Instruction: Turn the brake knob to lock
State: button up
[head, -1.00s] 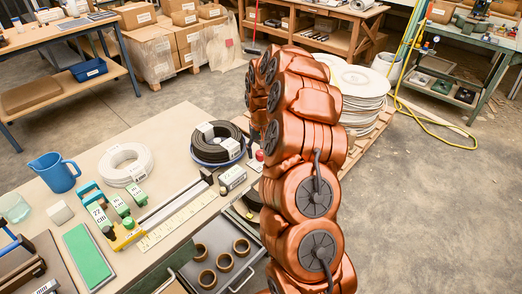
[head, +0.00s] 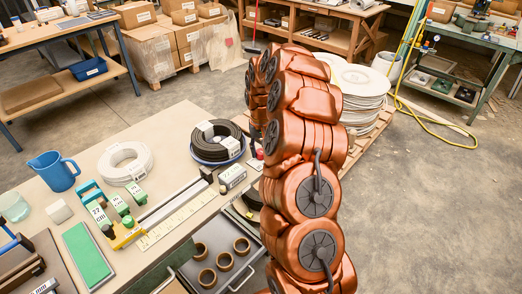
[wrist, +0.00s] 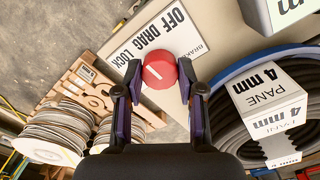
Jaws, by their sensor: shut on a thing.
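The red round brake knob (wrist: 160,70) sits in the middle of the wrist view, with a pale mark on its face. Beside it is a white label plate (wrist: 155,37) reading OFF, DRAG and LOCK. The word LOCK lies nearest the left fingertip. My gripper (wrist: 160,80) is shut on the knob, with one dark finger on each side. I cannot tell for certain which word the mark points to. In the head view my copper-coloured arm hides most of the knob and gripper.
A black hose coil (head: 218,139) with white tags lies on the bench (head: 95,160) close beside the knob; its tag (wrist: 268,100) shows near the right finger. White reels (head: 358,82) stand on a pallet behind my arm.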

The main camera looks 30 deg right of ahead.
aim_at(260, 151)
jog(key=n+b, duration=0.2)
jog(key=n, duration=0.1)
jog(key=shift+f+n, duration=0.1)
jog(key=shift+n, duration=0.2)
jog(key=n+b, duration=0.1)
jog(key=n, duration=0.3)
jog(key=shift+n, duration=0.4)
jog(key=o, duration=1.1)
jog(key=shift+o, duration=0.2)
jog(key=shift+r, duration=0.2)
notch_tip(260, 151, up, 12)
jog(key=shift+f, duration=0.1)
